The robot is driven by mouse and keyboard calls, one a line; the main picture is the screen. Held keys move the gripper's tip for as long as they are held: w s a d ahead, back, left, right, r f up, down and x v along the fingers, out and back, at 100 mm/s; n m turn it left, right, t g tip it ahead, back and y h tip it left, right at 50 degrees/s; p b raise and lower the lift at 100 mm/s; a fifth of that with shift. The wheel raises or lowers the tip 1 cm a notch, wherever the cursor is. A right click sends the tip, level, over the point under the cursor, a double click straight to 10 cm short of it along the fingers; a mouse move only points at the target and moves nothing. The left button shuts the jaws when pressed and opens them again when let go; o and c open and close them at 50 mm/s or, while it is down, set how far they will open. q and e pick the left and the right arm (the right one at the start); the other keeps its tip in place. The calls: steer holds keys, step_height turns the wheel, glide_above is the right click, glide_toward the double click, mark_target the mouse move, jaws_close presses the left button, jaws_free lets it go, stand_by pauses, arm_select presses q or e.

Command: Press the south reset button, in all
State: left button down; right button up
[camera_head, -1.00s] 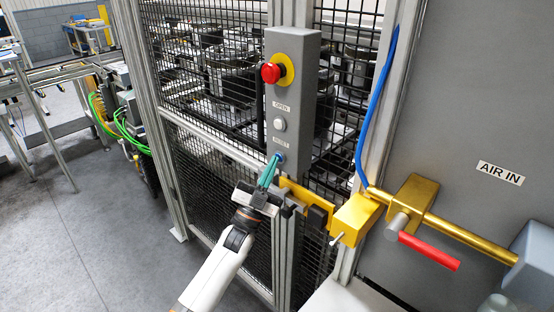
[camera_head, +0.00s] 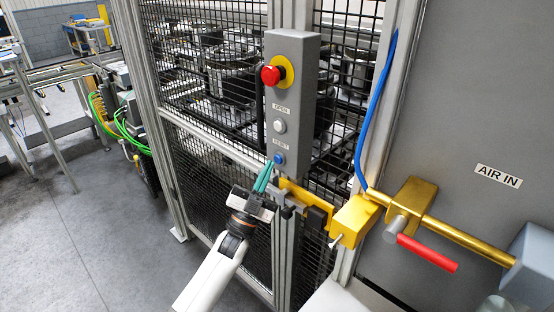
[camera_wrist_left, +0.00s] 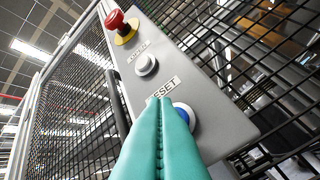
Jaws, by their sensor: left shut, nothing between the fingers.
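The blue reset button (camera_head: 279,159) sits at the bottom of the grey control box (camera_head: 302,100), under a RESET label. In the left wrist view the blue button (camera_wrist_left: 184,114) is partly hidden behind my fingertips. My left gripper (camera_head: 264,174) is shut and empty, its teal fingers pointing up just below the button in the head view. A small gap shows between the fingertips and the button there. The white OPEN button (camera_head: 279,126) and the red emergency stop (camera_head: 271,75) on its yellow ring are higher on the box. My right gripper is not in view.
Black mesh fence panels (camera_head: 205,190) in grey posts surround the box. A yellow latch block (camera_head: 355,218) and a brass pipe with a red-handled valve (camera_head: 427,253) are at the right. A blue hose (camera_head: 375,105) runs down the post. Open floor lies left.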

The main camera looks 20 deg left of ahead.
arm_select(q)
steer(key=s, duration=0.1)
steer(key=s+a+p, duration=0.1)
steer(key=s, duration=0.1)
steer(key=s+p, duration=0.1)
steer(key=shift+s+a, duration=0.35)
steer(key=shift+s, duration=0.05)
stand_by(0.6)
